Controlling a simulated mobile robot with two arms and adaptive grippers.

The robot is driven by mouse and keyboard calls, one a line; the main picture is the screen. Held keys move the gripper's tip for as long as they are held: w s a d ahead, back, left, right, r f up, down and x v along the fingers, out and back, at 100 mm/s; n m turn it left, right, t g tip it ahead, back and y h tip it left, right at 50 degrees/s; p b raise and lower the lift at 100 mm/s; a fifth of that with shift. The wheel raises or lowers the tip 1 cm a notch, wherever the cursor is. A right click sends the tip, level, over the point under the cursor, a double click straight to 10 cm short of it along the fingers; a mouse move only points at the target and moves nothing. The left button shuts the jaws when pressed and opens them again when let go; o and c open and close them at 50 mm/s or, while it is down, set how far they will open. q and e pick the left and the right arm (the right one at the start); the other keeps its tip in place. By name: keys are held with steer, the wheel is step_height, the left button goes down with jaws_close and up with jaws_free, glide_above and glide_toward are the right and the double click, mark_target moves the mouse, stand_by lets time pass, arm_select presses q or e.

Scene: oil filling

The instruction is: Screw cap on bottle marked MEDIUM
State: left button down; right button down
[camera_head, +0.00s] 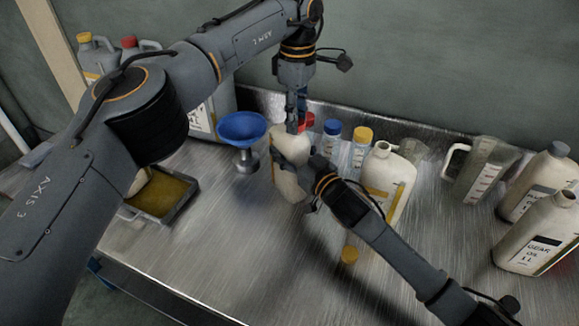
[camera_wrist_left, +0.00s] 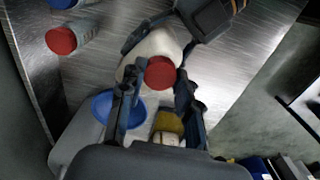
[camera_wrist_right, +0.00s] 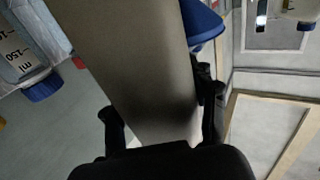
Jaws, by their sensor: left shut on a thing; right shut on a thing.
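A cream bottle (camera_head: 290,185) stands off the bench in the middle of the head view, its label not readable. My right gripper (camera_head: 296,160) is shut around its body, which fills the right wrist view (camera_wrist_right: 150,70) between the fingers. My left gripper (camera_head: 292,122) points down at the bottle's top. In the left wrist view a red cap (camera_wrist_left: 160,73) sits between the left fingertips, over the top of the cream bottle (camera_wrist_left: 150,48). The gripper is shut on this cap. Whether the cap is seated on the thread cannot be told.
A blue funnel (camera_head: 242,128) stands left of the bottle. Small blue-capped (camera_head: 332,128) and yellow-capped (camera_head: 362,135) bottles stand behind. A tray (camera_head: 165,195) lies left.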

arm_select(q)
steer(key=m, duration=0.4)
steer(key=shift+m, duration=0.3)
steer(key=m, duration=0.4)
steer(key=shift+m, duration=0.3)
steer(key=m, duration=0.8)
steer(key=c, duration=0.9)
jaws_free()
steer(key=shift+o, duration=0.2)
steer(key=shift+r, duration=3.7)
arm_select(e)
steer(key=shift+c, duration=1.7)
jaws_free()
